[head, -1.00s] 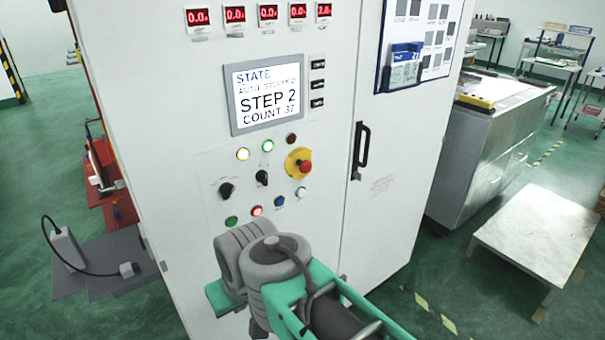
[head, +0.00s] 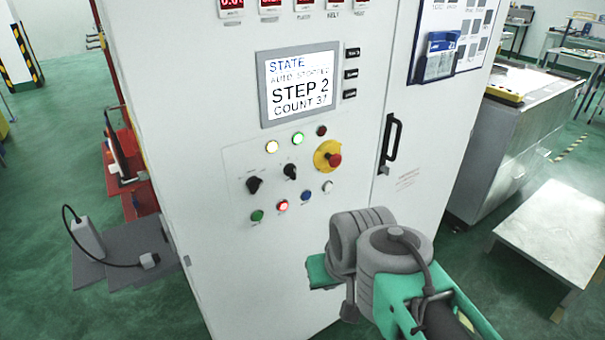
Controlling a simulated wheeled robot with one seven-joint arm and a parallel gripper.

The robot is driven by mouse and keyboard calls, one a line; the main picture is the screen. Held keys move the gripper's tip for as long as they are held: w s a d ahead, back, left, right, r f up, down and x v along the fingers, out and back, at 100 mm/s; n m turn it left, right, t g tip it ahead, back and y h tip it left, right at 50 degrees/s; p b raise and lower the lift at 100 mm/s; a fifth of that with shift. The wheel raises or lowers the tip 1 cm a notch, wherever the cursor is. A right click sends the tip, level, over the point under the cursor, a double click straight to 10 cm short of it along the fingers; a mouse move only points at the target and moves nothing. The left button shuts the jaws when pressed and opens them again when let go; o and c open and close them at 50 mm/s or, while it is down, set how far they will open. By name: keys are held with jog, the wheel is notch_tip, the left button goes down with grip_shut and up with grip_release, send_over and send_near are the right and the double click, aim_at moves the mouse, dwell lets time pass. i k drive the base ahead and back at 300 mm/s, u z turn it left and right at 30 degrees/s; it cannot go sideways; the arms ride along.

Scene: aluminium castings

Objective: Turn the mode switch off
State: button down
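A white control cabinet (head: 225,100) fills the middle of the head view. Its panel carries two black rotary switches: a left one (head: 254,185) and a right one (head: 290,171). Their labels are too small to read, so I cannot tell which is the mode switch. The screen (head: 298,85) reads "STATE AUTO STOPPED, STEP 2, COUNT 37". My arm, green and grey, is at the lower right, in front of the cabinet and below and right of the switches. I cannot make out my gripper's fingers.
A red emergency stop (head: 334,160) on a yellow base sits right of the switches. Lit yellow (head: 271,147), green (head: 298,139) and red (head: 282,206) lamps surround them. A black door handle (head: 390,139) is further right. A low table (head: 555,235) stands at right.

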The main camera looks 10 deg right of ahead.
aim_at(253, 183)
jog(key=u, duration=0.1)
jog(key=k, duration=0.65)
jog(key=u, duration=1.1)
jog(key=i, duration=0.5)
jog(key=u, duration=0.05)
